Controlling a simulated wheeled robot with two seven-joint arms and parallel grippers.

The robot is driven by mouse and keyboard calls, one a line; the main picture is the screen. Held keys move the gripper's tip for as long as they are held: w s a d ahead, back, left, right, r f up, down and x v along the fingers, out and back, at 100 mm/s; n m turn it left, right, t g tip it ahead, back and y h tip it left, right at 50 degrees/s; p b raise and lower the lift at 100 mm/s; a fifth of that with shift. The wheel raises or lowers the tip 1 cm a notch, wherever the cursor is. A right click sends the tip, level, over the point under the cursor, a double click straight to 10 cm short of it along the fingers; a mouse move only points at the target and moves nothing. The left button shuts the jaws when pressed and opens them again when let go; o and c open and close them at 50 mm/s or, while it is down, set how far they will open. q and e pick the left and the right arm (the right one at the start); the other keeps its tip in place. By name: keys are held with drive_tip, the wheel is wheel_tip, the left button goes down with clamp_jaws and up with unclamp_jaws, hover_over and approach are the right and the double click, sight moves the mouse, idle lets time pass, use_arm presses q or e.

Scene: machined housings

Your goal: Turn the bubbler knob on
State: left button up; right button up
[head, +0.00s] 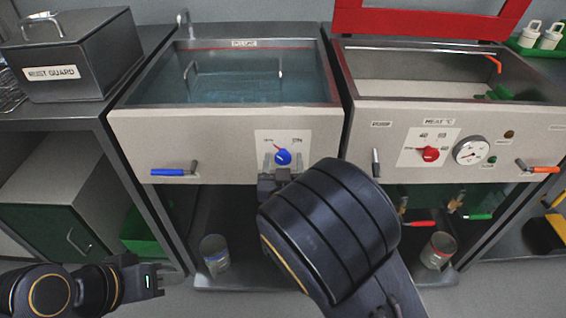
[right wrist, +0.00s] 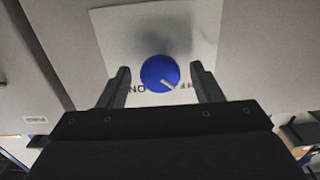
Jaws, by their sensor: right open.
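The blue bubbler knob (head: 283,156) sits on a white label plate on the front of the water tank. It also shows in the right wrist view (right wrist: 156,70), where its pale pointer mark points to the lower right, towards the partly hidden label there; the ON lettering is at lower left. My right gripper (head: 282,163) is open at the knob, with one finger on either side; gaps show between fingers and knob in the wrist view. My left gripper (head: 155,279) is low at the left, away from the knob; its finger opening is unclear.
A blue-handled valve (head: 174,172) is left of the knob on the same panel. The tank (head: 225,129) holds water. To the right is a second bath with a red knob (head: 430,154), gauge (head: 471,151) and orange-handled valve (head: 540,169). A can (head: 214,253) stands below.

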drive_tip(key=c, duration=1)
drive_tip(key=shift+f+m+b, duration=0.15)
drive_tip(key=shift+m+b, duration=0.25)
drive_tip(key=shift+b, duration=0.25)
drive_tip(key=m+b, duration=1.3)
drive_tip(key=b, duration=0.2)
drive_tip(key=shift+f+m, duration=0.15)
drive_tip(key=shift+m, duration=0.25)
drive_tip(key=shift+r+m+b, duration=0.2)
drive_tip(key=shift+m+b, duration=1.45)
drive_tip(key=shift+m, duration=0.05)
drive_tip(key=o, duration=1)
drive_tip(key=shift+r, duration=0.1)
